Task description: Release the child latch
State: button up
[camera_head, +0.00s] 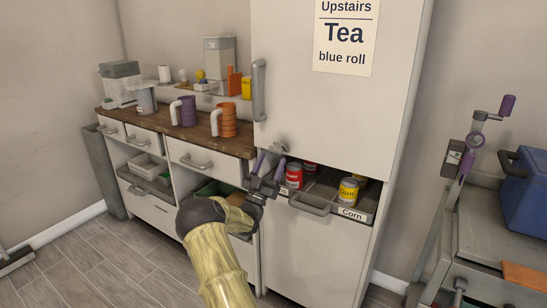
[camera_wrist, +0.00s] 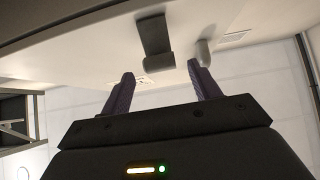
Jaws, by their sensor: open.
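A small grey latch fitting (camera_head: 281,143) sits low on the tall white cabinet door (camera_head: 310,120), near its left edge. The wrist view shows a dark block (camera_wrist: 154,35) and a lighter rounded grey piece (camera_wrist: 203,52) on the pale panel; I cannot tell which of them moves. My gripper (camera_head: 270,163) is just below the fitting, its two purple fingers apart and pointing up. In the wrist view nothing is between the fingertips (camera_wrist: 160,73), and the block and grey piece lie just beyond them. No contact is clear.
A counter (camera_head: 190,130) with mugs stands left. A grey cart (camera_head: 490,235) with a blue box (camera_head: 525,180) stands right.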

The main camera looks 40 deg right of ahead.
jog(key=v, duration=1.4)
